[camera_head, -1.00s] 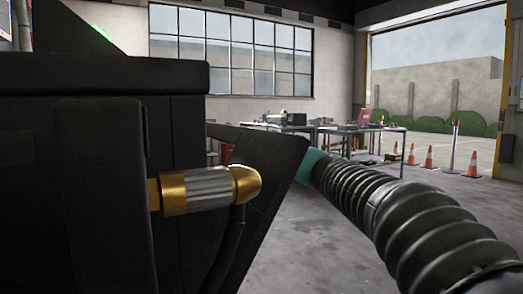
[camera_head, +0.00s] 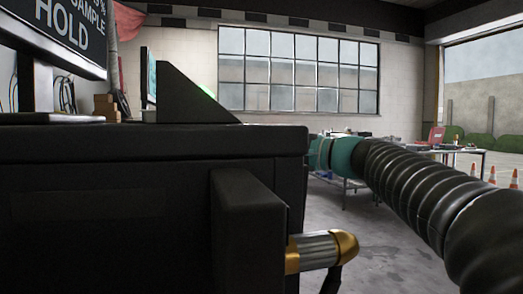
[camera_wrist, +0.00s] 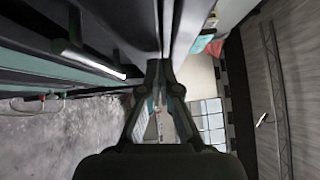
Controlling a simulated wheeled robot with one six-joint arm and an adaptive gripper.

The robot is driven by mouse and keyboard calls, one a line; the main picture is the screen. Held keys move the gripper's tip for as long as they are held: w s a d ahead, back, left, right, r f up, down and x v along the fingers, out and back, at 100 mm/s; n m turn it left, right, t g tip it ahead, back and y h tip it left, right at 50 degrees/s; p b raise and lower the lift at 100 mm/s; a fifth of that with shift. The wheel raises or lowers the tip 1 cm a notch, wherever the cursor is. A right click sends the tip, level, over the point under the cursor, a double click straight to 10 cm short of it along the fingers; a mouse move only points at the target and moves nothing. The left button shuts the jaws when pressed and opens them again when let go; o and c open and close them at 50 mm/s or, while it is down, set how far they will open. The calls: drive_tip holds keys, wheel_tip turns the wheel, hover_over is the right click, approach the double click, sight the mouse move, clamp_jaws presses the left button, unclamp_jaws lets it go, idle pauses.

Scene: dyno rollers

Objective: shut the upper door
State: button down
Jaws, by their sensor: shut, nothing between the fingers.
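A dark cabinet (camera_head: 100,210) fills the lower left of the head view. I cannot tell for certain which of its panels is the upper door, or how far open it is. In the wrist view, dark panels (camera_wrist: 120,22) with pale edges lie ahead and to the left, and one carries a silver bar handle (camera_wrist: 88,60). My gripper (camera_wrist: 159,66) is shut and empty, its tips close to the panel edges right of that handle; whether they touch is unclear. In the head view my gripper is hidden behind the cabinet corner.
A black block (camera_head: 248,225) with a gold and silver fitting (camera_head: 322,252) juts from the cabinet's near side. A monitor (camera_head: 60,35) and a black wedge (camera_head: 185,97) stand on top. Tables (camera_head: 445,150) and cones (camera_head: 490,174) stand farther back.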

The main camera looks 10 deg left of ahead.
drive_tip(key=shift+w+d, duration=0.1)
drive_tip(key=shift+d, duration=0.05)
drive_tip(key=d+b, duration=0.1)
drive_tip(key=d, duration=1.2)
drive_tip(key=s+d+f+m+h, duration=0.15)
drive_tip(key=f+h, duration=0.25)
drive_tip(key=f, duration=0.7)
drive_tip(key=s+d+f+n+h, duration=0.1)
drive_tip(key=d+f+h, duration=0.25)
drive_tip(key=f, duration=0.75)
drive_tip(key=s+d+f+n+h, duration=0.1)
drive_tip(key=s+d+f+h, duration=0.2)
drive_tip(key=s+f, duration=0.3)
drive_tip(key=s+d+f+n+h, duration=0.2)
drive_tip(key=s+f, duration=0.4)
drive_tip(key=s, duration=0.6)
drive_tip(key=s+d+f+n+h, duration=0.2)
drive_tip(key=s+d+f+h, duration=0.2)
drive_tip(key=s+f, duration=0.3)
drive_tip(key=shift+s+g+h, duration=0.4)
drive_tip(key=shift+s+h, duration=0.15)
drive_tip(key=shift+s, duration=0.45)
